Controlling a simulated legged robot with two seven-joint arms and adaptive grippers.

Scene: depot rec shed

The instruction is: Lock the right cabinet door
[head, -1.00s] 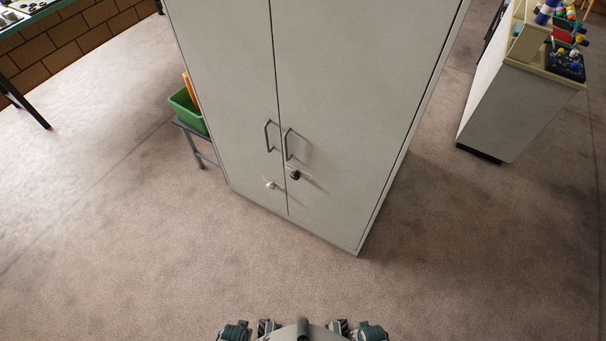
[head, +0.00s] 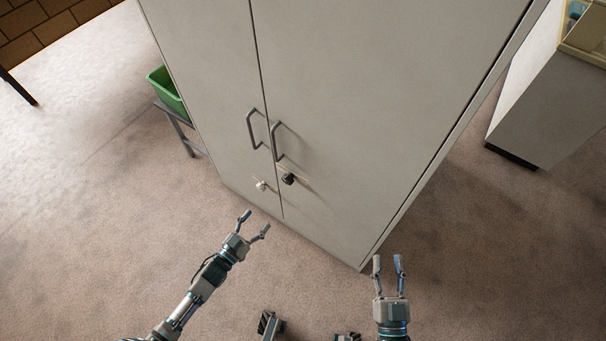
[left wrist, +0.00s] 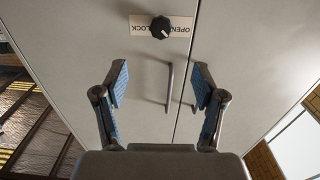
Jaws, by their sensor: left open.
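The pale grey cabinet (head: 350,100) has two tall doors with a bar handle each. The right door (head: 330,130) looks shut, flush with the left one. A black knob (head: 288,179) sits on it below its handle (head: 277,142). In the left wrist view the black knob (left wrist: 161,27) is on a white label with OPEN and LOCK, seen upside down. A white knob (head: 261,185) is on the left door. My left gripper (head: 255,223) is open and empty, short of the cabinet and below the knobs. My right gripper (head: 387,260) is open and empty near the cabinet's lower right corner.
A green bin (head: 167,92) on a small stand (head: 180,128) stands left of the cabinet. A low grey unit (head: 545,105) stands at the right. The carpet (head: 130,230) in front of the cabinet is clear.

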